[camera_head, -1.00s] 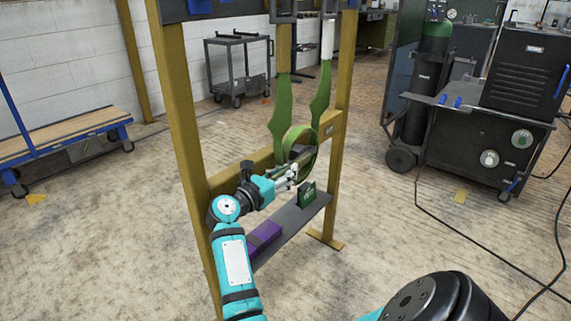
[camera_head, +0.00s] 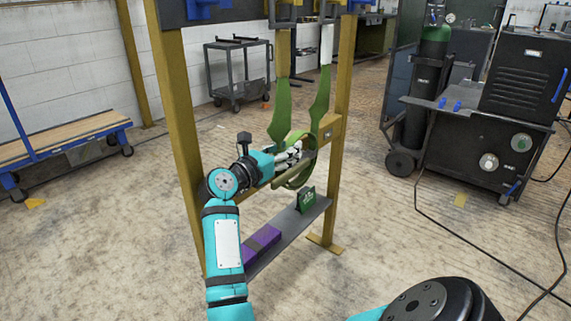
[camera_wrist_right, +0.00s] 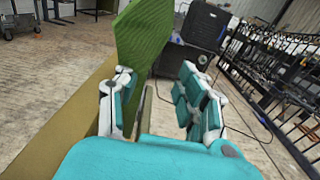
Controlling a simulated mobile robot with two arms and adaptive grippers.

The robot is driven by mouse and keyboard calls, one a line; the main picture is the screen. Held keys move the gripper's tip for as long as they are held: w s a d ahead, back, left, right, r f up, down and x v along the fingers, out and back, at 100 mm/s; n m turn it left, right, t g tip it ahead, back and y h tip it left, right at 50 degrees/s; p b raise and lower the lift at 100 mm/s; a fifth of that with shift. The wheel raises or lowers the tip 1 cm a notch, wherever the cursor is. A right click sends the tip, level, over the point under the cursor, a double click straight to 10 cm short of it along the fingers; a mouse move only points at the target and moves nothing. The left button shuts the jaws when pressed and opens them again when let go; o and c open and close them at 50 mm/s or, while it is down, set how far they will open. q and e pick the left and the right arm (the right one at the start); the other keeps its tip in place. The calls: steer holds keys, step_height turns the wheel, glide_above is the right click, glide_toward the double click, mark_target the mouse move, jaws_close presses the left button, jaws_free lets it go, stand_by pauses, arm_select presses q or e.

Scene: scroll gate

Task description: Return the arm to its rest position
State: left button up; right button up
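Two pointed green pieces (camera_head: 281,110) hang above the ring in the head view. My left gripper is not in view.
The yellow frame's left post (camera_head: 182,140) stands close to my right arm. A grey shelf (camera_head: 283,233) below holds a purple block (camera_head: 262,240) and a small green block (camera_head: 306,199). A black welding cart (camera_head: 480,140) stands at right.

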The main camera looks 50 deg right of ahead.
steer(key=shift+r, duration=1)
